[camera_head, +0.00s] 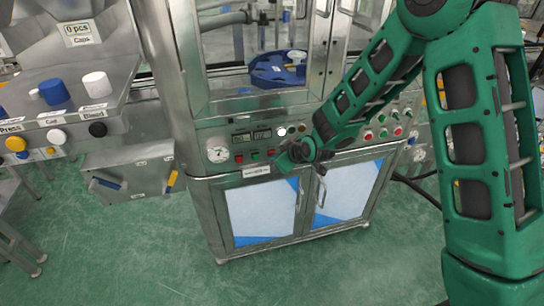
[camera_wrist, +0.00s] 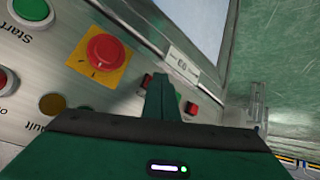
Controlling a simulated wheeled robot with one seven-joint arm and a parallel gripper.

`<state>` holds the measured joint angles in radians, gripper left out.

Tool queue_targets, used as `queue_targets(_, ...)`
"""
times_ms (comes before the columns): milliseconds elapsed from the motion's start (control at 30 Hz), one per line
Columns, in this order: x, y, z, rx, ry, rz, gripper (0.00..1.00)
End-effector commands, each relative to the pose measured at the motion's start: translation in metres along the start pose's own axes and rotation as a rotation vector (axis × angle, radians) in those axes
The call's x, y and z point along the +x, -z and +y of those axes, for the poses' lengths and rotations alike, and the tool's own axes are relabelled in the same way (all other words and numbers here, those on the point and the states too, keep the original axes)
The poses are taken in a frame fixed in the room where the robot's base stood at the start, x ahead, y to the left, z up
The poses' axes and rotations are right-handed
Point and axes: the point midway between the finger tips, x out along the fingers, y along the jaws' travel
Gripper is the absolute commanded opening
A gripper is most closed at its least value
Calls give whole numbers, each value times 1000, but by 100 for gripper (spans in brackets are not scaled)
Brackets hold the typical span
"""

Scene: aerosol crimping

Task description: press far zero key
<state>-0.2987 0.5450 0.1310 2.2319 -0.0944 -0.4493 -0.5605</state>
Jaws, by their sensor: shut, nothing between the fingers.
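The control panel (camera_head: 235,143) of the metal machine carries two small displays (camera_head: 251,135) with small red and green keys below them. A red key (camera_head: 238,158) is at the left of this row. No zero marking is readable on the keys. My gripper (camera_head: 292,153) is at the panel front, right of the displays. In the wrist view its shut, empty fingers (camera_wrist: 160,82) point at the panel. A red key (camera_wrist: 191,108) and a dark green key (camera_wrist: 178,96) show right of the fingers. Another red key (camera_wrist: 146,80) is partly hidden by them. Contact cannot be told.
A red mushroom button (camera_wrist: 106,48) on a yellow plate and a green Start button (camera_wrist: 30,7) are on the panel. A round gauge (camera_head: 218,150) is at its left. Cabinet doors (camera_head: 262,208) are below. A side console (camera_head: 62,108) stands left.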

Motion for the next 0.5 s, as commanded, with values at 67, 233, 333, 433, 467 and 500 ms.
queue_targets(67,0,0,0,0,0,1,0)
queue_targets(233,-5,-4,-4,0,1,-1,0)
queue_targets(333,-8,-6,-6,0,0,-1,0)
queue_targets(433,-11,-8,-8,0,0,0,0)
queue_targets(467,-11,-8,-8,0,0,0,0)
queue_targets(500,-11,-8,-8,0,0,0,0)
